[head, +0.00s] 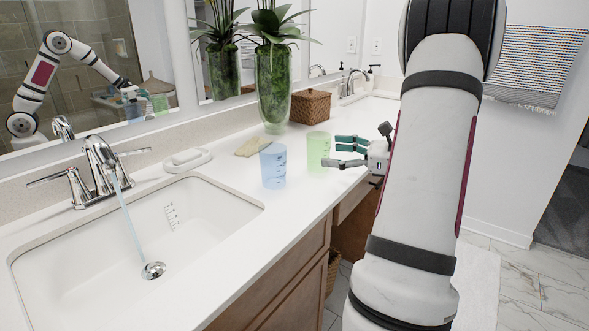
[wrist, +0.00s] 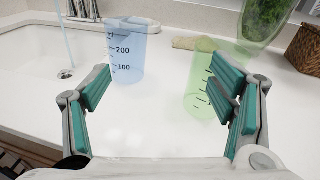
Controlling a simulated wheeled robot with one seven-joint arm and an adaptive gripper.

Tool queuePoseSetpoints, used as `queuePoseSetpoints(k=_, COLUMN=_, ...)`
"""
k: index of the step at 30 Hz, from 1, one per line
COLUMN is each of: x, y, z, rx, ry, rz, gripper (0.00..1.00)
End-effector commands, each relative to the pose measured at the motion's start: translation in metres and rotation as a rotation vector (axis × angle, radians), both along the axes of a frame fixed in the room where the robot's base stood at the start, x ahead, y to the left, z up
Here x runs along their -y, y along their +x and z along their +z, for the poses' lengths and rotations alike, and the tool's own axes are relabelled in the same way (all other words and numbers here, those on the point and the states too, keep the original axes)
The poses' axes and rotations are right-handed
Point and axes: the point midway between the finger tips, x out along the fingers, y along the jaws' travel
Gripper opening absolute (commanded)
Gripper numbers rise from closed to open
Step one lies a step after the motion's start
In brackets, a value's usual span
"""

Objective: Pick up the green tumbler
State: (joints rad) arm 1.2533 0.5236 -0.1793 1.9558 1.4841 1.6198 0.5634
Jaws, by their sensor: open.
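The green tumbler (head: 318,152) is a translucent light green cup standing upright on the white counter. In the wrist view the green tumbler (wrist: 198,88) stands right of centre, partly hidden behind the right finger. My gripper (head: 347,152) is open and empty, just right of the tumbler in the head view. In the wrist view my gripper's fingers (wrist: 168,95) are spread wide, with bare counter between them. I cannot tell whether the right finger touches the tumbler.
A translucent blue measuring cup (head: 273,166) stands left of the tumbler. A glass vase (head: 273,90) with a plant and a wicker box (head: 310,106) stand behind. A sink (head: 130,235) with running water is at left. A tan cloth (head: 253,146) and soap dish (head: 187,160) lie near the backsplash.

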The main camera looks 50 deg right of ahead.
Motion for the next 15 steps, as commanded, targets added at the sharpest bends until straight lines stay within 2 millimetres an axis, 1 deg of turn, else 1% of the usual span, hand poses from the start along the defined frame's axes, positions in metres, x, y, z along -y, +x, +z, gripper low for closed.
queuePoseSetpoints(k=1, x=0.023, y=-0.012, z=-0.016, rx=0.022, ry=0.039, rz=-0.062, gripper=0.77)
queuePoseSetpoints(k=3, x=0.045, y=-0.025, z=-0.025, rx=0.054, ry=0.075, rz=-0.125, gripper=0.77)
queuePoseSetpoints(k=6, x=0.062, y=-0.037, z=-0.032, rx=0.081, ry=0.105, rz=-0.173, gripper=0.77)
queuePoseSetpoints(k=7, x=0.065, y=-0.038, z=-0.033, rx=0.084, ry=0.109, rz=-0.181, gripper=0.77)
queuePoseSetpoints(k=9, x=0.067, y=-0.034, z=-0.033, rx=0.090, ry=0.112, rz=-0.188, gripper=0.77)
queuePoseSetpoints(k=11, x=0.066, y=-0.026, z=-0.033, rx=0.089, ry=0.112, rz=-0.187, gripper=0.77)
queuePoseSetpoints(k=15, x=0.063, y=0.001, z=-0.033, rx=0.088, ry=0.111, rz=-0.184, gripper=0.77)
